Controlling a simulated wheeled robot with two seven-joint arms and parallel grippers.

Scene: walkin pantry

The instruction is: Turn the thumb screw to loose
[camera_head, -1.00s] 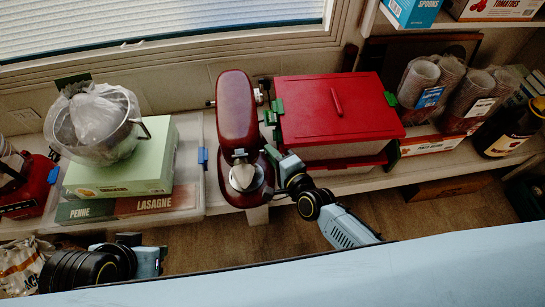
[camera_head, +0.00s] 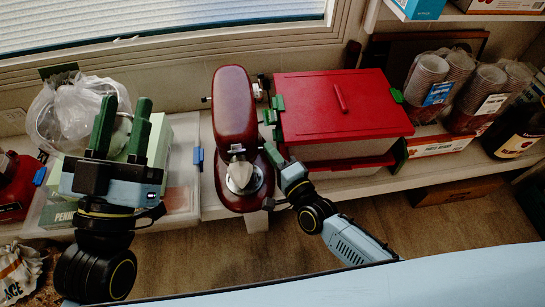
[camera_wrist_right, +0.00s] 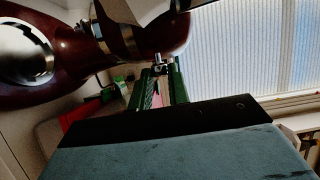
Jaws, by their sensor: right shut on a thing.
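The dark red stand mixer (camera_head: 233,110) stands on the shelf. In the right wrist view, a small silver thumb screw (camera_wrist_right: 158,60) shows on the side of the mixer head. My right gripper (camera_wrist_right: 160,74) has its green fingers shut on the thumb screw, which is partly hidden between the fingertips. In the head view, my right arm reaches up to the mixer's right side, and the contact is too small to make out. My left gripper (camera_head: 124,108) is open and empty, raised at the left with its green fingers pointing up, well apart from the mixer.
A red-lidded box (camera_head: 345,105) stands close to the mixer's right side. Stacked cups (camera_head: 430,80) and a dark bottle (camera_head: 512,130) stand at the right.

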